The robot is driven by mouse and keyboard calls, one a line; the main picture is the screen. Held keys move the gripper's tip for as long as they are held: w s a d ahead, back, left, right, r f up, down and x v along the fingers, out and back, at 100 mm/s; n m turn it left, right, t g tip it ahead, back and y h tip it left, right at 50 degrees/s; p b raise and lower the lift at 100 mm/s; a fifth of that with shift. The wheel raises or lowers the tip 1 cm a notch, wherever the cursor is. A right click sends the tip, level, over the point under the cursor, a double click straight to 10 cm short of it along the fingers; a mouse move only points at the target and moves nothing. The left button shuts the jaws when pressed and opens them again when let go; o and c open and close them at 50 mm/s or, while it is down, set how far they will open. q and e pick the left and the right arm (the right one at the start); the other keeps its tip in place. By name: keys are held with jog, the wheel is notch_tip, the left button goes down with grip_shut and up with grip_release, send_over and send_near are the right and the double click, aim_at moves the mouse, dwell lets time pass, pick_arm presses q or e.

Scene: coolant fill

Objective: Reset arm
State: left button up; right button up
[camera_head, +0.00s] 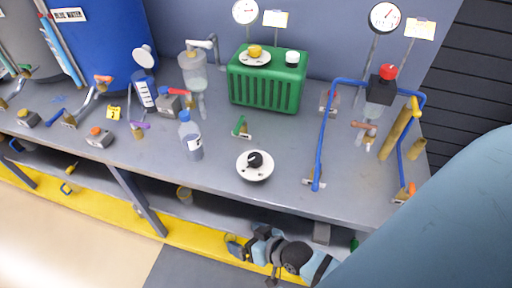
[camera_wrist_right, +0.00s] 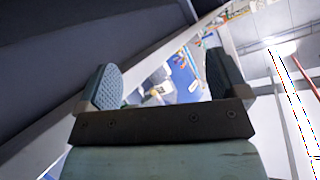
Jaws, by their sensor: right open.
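My right gripper (camera_head: 256,262) is at the bottom of the head view, in front of the bench's front edge and apart from the bench objects. In the right wrist view its two textured fingers (camera_wrist_right: 163,84) stand wide apart with nothing between them. My left gripper is not in view. The grey bench (camera_head: 215,165) carries a green ribbed box (camera_head: 265,90), a clear bottle with a blue cap (camera_head: 192,142), and a white round dial with a black knob (camera_head: 255,165).
Blue pipework (camera_head: 323,135) stands at the bench's right, beside a red-topped valve (camera_head: 381,88) and a gauge (camera_head: 385,17). A blue drum (camera_head: 100,45) stands at the back left. Bare floor (camera_head: 70,235) lies in front.

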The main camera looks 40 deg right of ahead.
jog(key=n, duration=0.1)
jog(key=s+d+f+n+h, duration=0.1)
jog(key=s+n, duration=0.1)
jog(key=shift+s+d+f+g, duration=0.2)
jog(key=shift+d+f+g, duration=0.05)
jog(key=shift+f+g, duration=0.05)
notch_tip(320, 180, up, 10)
jog(key=p, duration=1)
jog(key=shift+s+d+f+h+p, duration=0.2)
jog(key=shift+d+h+p, duration=0.1)
jog(key=shift+p, duration=0.1)
jog(key=shift+w+r, duration=0.1)
jog(key=shift+r, duration=0.25)
jog(key=shift+c, duration=0.3)
